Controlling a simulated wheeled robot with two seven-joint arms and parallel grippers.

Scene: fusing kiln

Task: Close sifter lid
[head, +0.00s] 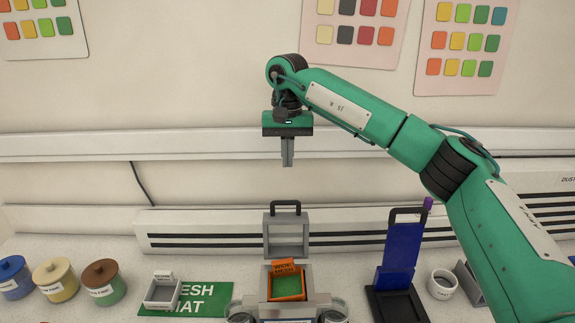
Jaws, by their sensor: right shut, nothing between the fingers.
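A grey box (309,286), which looks like the sifter, stands at the bottom centre. Its grey lid (286,247) with a black handle on top stands upright and open at the back. Inside the box is an orange-framed insert (287,299) with a green surface and an orange label. My right gripper (288,165) points down with its fingers shut and empty. In the picture it is above the lid handle, with a clear gap between them. My left gripper is not in view.
A blue upright panel (398,246) on a black base stands to the right, beside a white cup (442,284). A green mat (214,295) with a small white tray (162,293) lies left. Three lidded jars (105,282) stand far left. A slotted wall rail (200,232) runs behind.

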